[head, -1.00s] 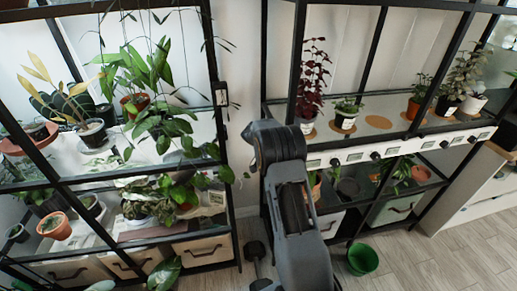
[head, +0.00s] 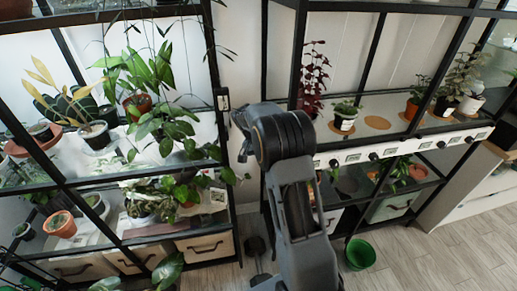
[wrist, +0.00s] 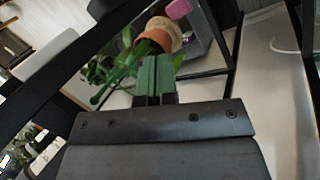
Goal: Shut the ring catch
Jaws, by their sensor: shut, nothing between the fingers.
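A small dark fitting with a pale plate (head: 222,98), which looks like the ring catch, sits on the right black post of the left glass cabinet (head: 213,60). It is too small to tell whether it is shut or open. My gripper (wrist: 155,76) shows its two green fingers pressed together in the wrist view, with nothing between them. A black frame bar and glass lie ahead of them. I cannot pick out the catch in the wrist view. In the head view my arm stands just right of and below the fitting; my fingertips are not clear there.
Behind the fingers in the wrist view are a terracotta pot (wrist: 160,35), green leaves and a pink object (wrist: 178,9). The left cabinet holds several potted plants. A right shelf with knobs (head: 373,157) and a green bucket (head: 360,254) stand beyond my arm. Floor at lower right is clear.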

